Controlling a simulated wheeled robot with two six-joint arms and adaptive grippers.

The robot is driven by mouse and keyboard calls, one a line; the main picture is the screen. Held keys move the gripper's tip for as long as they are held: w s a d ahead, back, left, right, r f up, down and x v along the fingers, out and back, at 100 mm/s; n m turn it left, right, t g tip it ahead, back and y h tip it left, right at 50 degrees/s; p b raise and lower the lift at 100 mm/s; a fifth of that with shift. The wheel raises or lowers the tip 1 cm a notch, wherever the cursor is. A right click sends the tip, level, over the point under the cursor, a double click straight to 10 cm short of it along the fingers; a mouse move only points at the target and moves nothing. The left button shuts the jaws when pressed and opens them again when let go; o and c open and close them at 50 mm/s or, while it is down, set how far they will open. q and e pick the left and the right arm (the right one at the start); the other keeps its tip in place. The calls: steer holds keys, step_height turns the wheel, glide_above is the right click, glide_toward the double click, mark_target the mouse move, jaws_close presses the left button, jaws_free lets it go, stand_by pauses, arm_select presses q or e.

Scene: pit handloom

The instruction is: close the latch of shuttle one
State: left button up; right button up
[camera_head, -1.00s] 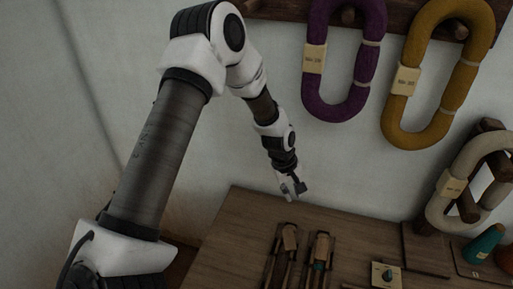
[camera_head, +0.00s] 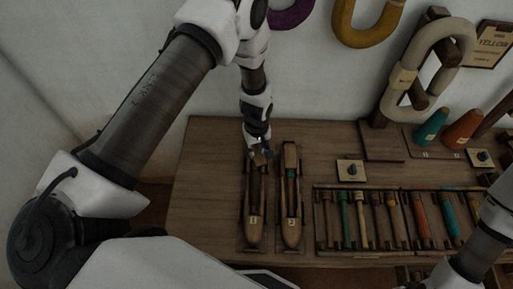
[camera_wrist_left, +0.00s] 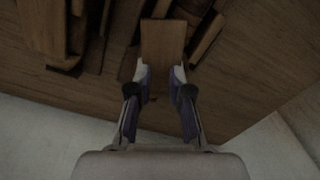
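Shuttle one (camera_head: 254,235), a slim wooden boat shape with a "1" tag, lies in a dark holder on the left of the table. Shuttle two (camera_head: 291,235), with a "2" tag and a teal piece inside, lies to its right. My left gripper (camera_head: 261,157) is over the far end of shuttle one and hides that end. My right gripper is not in view.
A rack (camera_head: 350,246) of several coloured bobbins stands right of the shuttles. Teal (camera_head: 431,127) and orange (camera_head: 463,129) cones stand at the back right. The table's left side is bare.

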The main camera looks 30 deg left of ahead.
mark_target(256, 151)
arm_select(q)
steer(key=shift+a, duration=0.1)
jaws_close()
steer(key=shift+m, duration=2.3)
jaws_free()
step_height(256, 151, up, 12)
